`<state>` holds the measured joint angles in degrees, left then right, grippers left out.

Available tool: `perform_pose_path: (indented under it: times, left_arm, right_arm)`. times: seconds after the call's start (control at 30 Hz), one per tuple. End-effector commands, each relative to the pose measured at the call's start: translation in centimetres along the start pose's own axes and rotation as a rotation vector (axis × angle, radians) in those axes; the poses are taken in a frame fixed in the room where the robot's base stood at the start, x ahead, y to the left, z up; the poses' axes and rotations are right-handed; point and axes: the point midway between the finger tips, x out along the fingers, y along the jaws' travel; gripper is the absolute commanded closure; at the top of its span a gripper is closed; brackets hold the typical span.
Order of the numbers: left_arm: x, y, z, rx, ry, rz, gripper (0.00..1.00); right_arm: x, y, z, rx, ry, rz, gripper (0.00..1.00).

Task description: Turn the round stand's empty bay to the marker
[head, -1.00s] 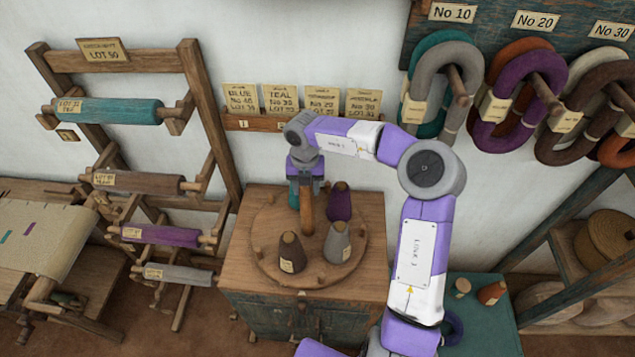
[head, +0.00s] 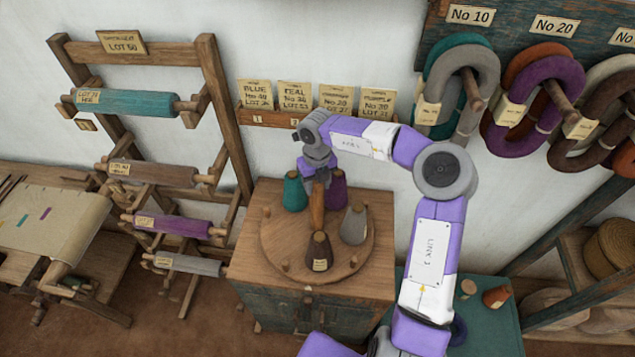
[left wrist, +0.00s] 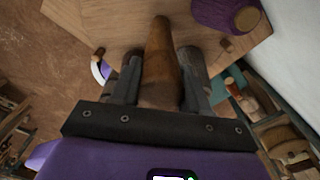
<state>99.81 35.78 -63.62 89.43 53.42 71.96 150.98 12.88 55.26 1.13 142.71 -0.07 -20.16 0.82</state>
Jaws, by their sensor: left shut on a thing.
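The round wooden stand (head: 333,268) lies on a wooden cabinet. Its bays hold a teal cone (head: 295,192) at back left, a purple cone (head: 337,190) at back right, a grey cone (head: 354,225) at right and a dark brown cone (head: 319,251) at front. The left side of the stand, between small pegs, is bare: the empty bay (head: 279,236). My left gripper (head: 317,182) is shut on an upright wooden handle (head: 317,207) of the stand. The handle (left wrist: 160,55) shows between the fingers in the left wrist view. I cannot make out the marker. My right gripper is not in view.
A rack with coloured rolls (head: 125,103) stands left of the cabinet. Labelled cards (head: 257,95) stand on a wall ledge behind. Yarn hanks (head: 535,105) hang at upper right. A green-topped table (head: 490,325) is close at right.

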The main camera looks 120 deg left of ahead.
Motion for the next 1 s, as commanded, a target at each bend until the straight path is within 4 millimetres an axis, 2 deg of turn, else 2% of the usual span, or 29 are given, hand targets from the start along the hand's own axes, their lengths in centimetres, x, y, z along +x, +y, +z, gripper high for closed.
perform_pose_path:
  times: [0.6, 1.0]
  left_arm:
    - [0.38, -0.02, -0.28, -0.306, 0.011, 0.007, 1.00]
    - [0.35, -0.09, -0.29, -0.451, 0.012, 0.004, 1.00]
  right_arm:
    - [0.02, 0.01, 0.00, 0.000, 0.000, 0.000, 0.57]
    - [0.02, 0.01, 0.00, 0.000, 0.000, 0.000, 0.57]
